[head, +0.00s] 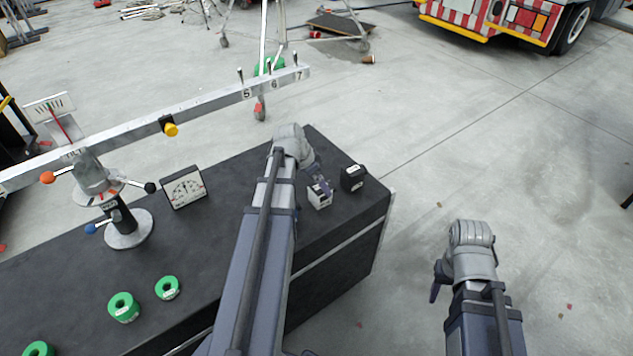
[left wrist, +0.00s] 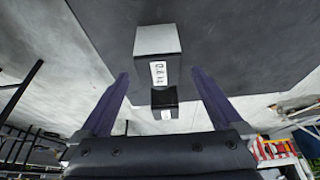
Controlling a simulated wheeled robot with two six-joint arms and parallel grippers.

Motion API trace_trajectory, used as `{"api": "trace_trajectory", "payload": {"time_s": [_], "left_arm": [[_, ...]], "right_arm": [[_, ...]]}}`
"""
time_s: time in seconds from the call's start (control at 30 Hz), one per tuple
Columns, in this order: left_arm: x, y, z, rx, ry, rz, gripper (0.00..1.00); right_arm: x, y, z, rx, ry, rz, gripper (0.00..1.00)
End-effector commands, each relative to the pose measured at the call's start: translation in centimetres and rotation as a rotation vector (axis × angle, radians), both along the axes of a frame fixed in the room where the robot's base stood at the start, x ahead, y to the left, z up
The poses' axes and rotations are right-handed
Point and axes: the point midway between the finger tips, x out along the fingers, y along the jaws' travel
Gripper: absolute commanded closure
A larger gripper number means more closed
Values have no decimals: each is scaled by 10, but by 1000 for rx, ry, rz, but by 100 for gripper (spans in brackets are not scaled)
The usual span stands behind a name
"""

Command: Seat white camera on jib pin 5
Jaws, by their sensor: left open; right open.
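The white camera (head: 320,199), a small box, stands on the dark cart top near its right end. In the left wrist view the white camera (left wrist: 157,41) shows a pale top and a "0.8 kg" label. My left gripper (head: 324,186) is open over it; the left wrist view shows its fingers (left wrist: 160,73) spread to either side, with no clear contact. The jib beam (head: 205,102) crosses the upper left. Pin 5 (head: 240,76) stands upright on it above the label "5", bare. My right gripper (head: 436,281) is open, off the cart's right side, partly hidden by its wrist.
A black camera box (head: 352,178) stands just right of the white one. Green ring weights (head: 124,308) lie at the cart's front left. A dial gauge (head: 184,187) and the jib's post (head: 122,215) stand at left. Pins 6 and 7 follow along the beam.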

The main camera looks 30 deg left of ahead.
Motion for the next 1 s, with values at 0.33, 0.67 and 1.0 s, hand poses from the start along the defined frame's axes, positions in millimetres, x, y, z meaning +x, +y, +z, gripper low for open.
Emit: {"api": "trace_trajectory", "payload": {"time_s": [0.33,0.67,1.0], "left_arm": [[16,-7,-48,-1,0,0,0],[23,-11,-61,0,0,0,0],[23,-11,-60,0,0,0,20]], "right_arm": [[0,0,-48,0,0,0,50],[0,0,-61,0,0,0,50],[0,0,-60,0,0,0,50]]}}
